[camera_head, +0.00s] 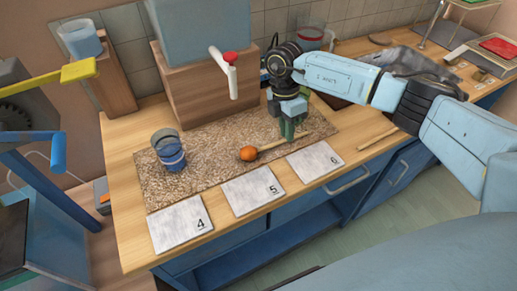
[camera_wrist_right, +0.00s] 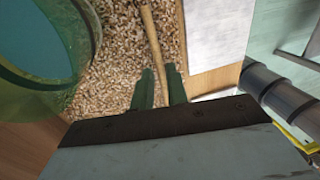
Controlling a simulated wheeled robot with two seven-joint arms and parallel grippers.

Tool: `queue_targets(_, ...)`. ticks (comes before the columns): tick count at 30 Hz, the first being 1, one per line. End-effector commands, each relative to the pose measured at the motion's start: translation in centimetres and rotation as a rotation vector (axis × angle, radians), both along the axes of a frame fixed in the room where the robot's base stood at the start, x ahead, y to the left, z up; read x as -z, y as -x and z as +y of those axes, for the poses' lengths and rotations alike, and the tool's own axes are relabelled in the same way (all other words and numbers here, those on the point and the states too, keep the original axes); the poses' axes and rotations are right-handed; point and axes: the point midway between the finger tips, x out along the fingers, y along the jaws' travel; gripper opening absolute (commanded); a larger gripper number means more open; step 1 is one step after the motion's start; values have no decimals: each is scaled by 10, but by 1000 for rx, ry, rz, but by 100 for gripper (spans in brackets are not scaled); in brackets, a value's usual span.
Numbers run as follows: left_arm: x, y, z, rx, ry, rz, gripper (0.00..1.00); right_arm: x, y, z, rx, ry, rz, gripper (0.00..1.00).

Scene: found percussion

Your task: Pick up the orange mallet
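The orange mallet lies on the speckled mat, with its round orange head (camera_head: 248,153) to the left and its thin wooden handle (camera_head: 270,147) running right. My right gripper (camera_head: 290,132) is down over the handle. In the right wrist view its two green fingers (camera_wrist_right: 159,80) stand close on either side of the handle (camera_wrist_right: 153,40), with hardly any gap. The gripper looks shut on the handle. The mallet head does not show in the wrist view. My left gripper is not in view.
A blue glass jar (camera_head: 170,152) stands left of the mallet on the mat (camera_head: 205,148). Numbered tiles (camera_head: 252,190) line the front. A wooden box with a white, red-topped spout (camera_head: 228,72) stands behind. A greenish transparent vessel (camera_wrist_right: 70,35) is close in the wrist view.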

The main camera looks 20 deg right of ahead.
Motion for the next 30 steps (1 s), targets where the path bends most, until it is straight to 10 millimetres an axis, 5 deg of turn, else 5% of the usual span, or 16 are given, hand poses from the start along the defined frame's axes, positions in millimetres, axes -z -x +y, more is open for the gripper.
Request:
queue_targets(9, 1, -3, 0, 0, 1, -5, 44, 14, 2, -1, 1, 1, -1, 15)
queue_targets(13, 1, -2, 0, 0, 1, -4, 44, 13, 2, -1, 1, 1, -1, 0)
queue_targets(23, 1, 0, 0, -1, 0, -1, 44, 12, 2, -1, 1, 0, -2, 0)
queue_targets(30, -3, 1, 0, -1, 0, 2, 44, -17, 1, -1, 1, -1, -6, 0)
